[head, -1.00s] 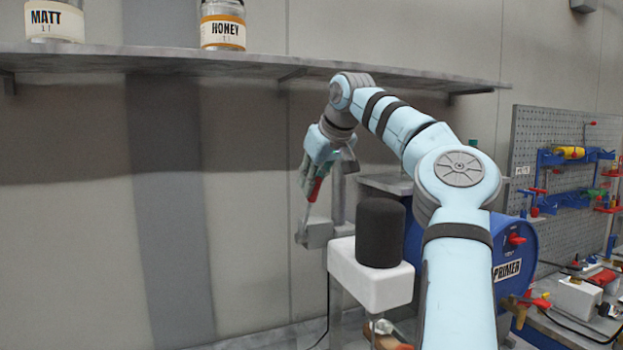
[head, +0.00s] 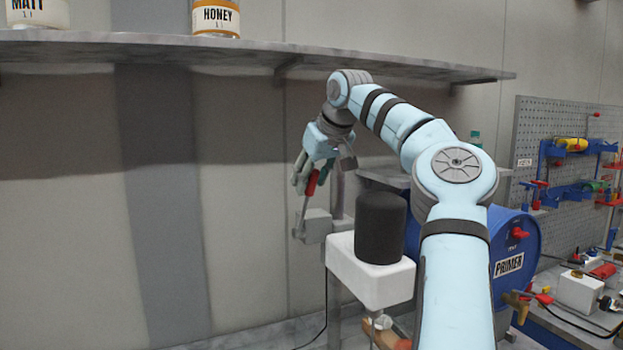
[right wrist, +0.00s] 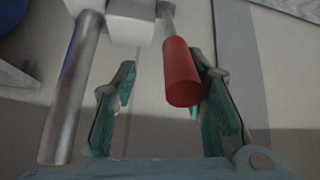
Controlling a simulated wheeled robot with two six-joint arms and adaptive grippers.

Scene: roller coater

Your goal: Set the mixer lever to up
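The mixer lever is a thin grey rod with a red handle (head: 312,184). It rises from a grey block (head: 316,226) at the left of the white mixer body (head: 370,275) with its black cylinder (head: 380,228). The rod points up, leaning slightly right. My right gripper (head: 304,182) is at the red handle. In the right wrist view the green-padded fingers (right wrist: 165,105) are apart. The red handle (right wrist: 182,75) lies between them, close to the right finger; I cannot tell whether they touch. My left gripper is out of view.
A metal post (right wrist: 72,90) stands left of the fingers in the right wrist view. A blue PRIMER drum (head: 520,245) and a pegboard bench stand at the right.

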